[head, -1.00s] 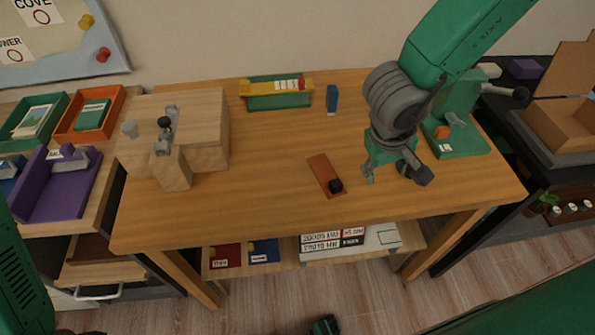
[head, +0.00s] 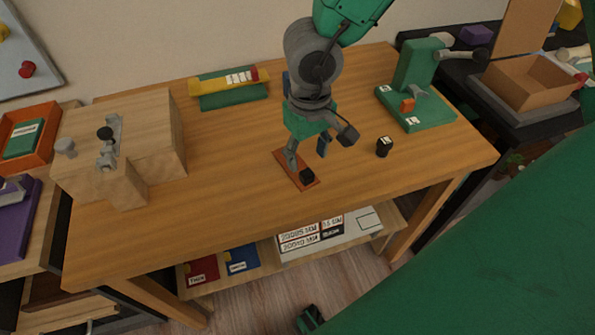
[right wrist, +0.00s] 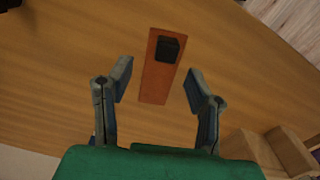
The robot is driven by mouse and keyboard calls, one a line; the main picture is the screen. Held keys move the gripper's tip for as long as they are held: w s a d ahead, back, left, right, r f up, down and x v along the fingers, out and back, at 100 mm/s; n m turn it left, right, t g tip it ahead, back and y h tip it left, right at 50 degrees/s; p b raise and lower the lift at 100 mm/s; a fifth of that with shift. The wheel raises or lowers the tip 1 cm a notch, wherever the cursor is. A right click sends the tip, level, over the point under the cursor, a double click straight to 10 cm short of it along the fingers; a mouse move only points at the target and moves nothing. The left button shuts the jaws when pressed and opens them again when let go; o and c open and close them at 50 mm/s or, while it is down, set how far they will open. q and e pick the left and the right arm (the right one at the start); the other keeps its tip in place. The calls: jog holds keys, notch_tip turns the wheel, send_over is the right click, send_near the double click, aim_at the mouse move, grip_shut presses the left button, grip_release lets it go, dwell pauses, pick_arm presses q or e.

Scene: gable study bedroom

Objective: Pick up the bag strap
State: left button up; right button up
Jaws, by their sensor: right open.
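The bag strap (head: 287,162) is a flat, reddish-brown strip lying on the wooden table, with a small black block (head: 306,175) at its near end. My right gripper (head: 318,146) is open and empty, just above the table at the strap, with one finger over the strap's far part in the head view. In the right wrist view the strap (right wrist: 155,85) lies between the two open fingers (right wrist: 159,78), apart from both, and the black block (right wrist: 167,49) sits towards its upper end. My left gripper is not in view.
A wooden block with metal fittings (head: 150,135) stands on the table's left. A yellow-and-green holder (head: 230,100) lies at the back. A small black block (head: 384,147) and a green stand (head: 420,105) are to the right. The table's front is clear.

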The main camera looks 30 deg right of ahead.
aim_at(304, 171)
jog(key=f+b, duration=0.1)
jog(key=f, duration=0.2)
jog(key=f+b, duration=0.1)
jog(key=f, duration=0.1)
jog(key=shift+w+a+f+b, duration=0.1)
jog(key=shift+w+a+b, duration=0.05)
jog(key=shift+a+b, duration=0.2)
grip_shut()
